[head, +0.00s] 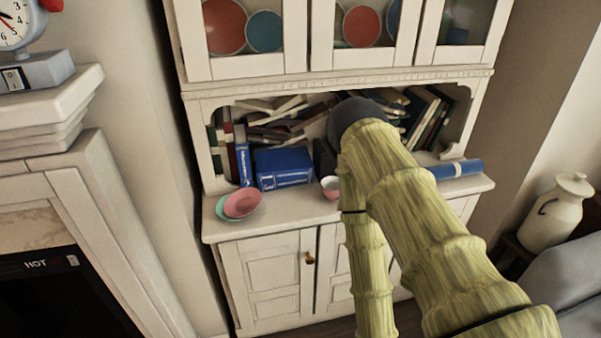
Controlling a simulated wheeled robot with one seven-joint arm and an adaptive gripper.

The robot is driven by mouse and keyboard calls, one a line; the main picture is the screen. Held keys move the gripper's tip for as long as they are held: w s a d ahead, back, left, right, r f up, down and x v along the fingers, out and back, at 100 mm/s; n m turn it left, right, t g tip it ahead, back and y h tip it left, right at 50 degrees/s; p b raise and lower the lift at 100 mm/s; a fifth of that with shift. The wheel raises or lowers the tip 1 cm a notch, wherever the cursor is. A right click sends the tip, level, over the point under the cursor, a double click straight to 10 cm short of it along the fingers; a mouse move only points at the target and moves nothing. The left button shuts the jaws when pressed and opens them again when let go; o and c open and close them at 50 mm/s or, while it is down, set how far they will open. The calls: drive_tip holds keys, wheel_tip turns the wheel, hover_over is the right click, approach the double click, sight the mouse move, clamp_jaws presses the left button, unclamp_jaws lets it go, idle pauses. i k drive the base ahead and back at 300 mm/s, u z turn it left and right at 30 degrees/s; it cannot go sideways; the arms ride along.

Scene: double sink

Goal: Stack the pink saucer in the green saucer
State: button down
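The pink saucer (242,203) is on the cabinet's counter at the left. It looks tilted and overlaps the green saucer (221,208), which shows only as a rim at its left and lower side. I cannot tell whether the pink one rests fully inside the green one or leans on it. My gripper is not in view; my arm bends near the bookshelf and one link runs down out of the bottom of the picture.
A pink cup (330,188) stands on the counter (290,212) close to my arm. Blue books (284,168) stand behind it, and a blue roll-like object (456,169) lies at the right. The counter between saucers and cup is clear. A white jug (556,212) stands at far right.

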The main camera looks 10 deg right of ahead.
sight(242, 203)
drive_tip(key=k, duration=0.5)
drive_tip(key=z, duration=1.25)
drive_tip(key=i, duration=0.8)
drive_tip(key=u, duration=1.75)
